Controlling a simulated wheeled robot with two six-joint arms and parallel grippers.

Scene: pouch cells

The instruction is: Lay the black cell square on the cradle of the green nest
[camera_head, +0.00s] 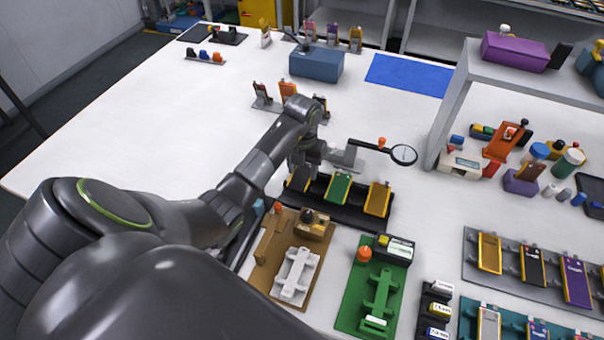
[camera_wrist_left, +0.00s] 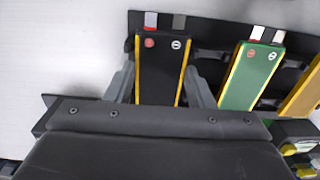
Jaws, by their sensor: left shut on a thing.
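The black cell (camera_wrist_left: 160,68), with yellow side edges and two tabs at its top, stands leaning in the leftmost place of a black rack (camera_wrist_left: 209,54). In the wrist view my left gripper (camera_wrist_left: 161,90) has a finger on each side of it and is shut on it. In the head view my left gripper (camera_head: 305,168) is at the left end of the rack, and the black cell (camera_head: 300,178) shows just below it. The green nest (camera_head: 350,311) lies nearer the front, with an empty-looking green cradle (camera_head: 380,291). My right gripper is not in view.
A green cell (camera_head: 339,188) and a gold cell (camera_head: 378,199) stand beside the black one. A brown nest (camera_head: 262,272) with a white cradle (camera_head: 296,272) lies left of the green nest. An orange knob (camera_head: 364,254) and a dark box (camera_head: 394,249) stand on the green nest's far end.

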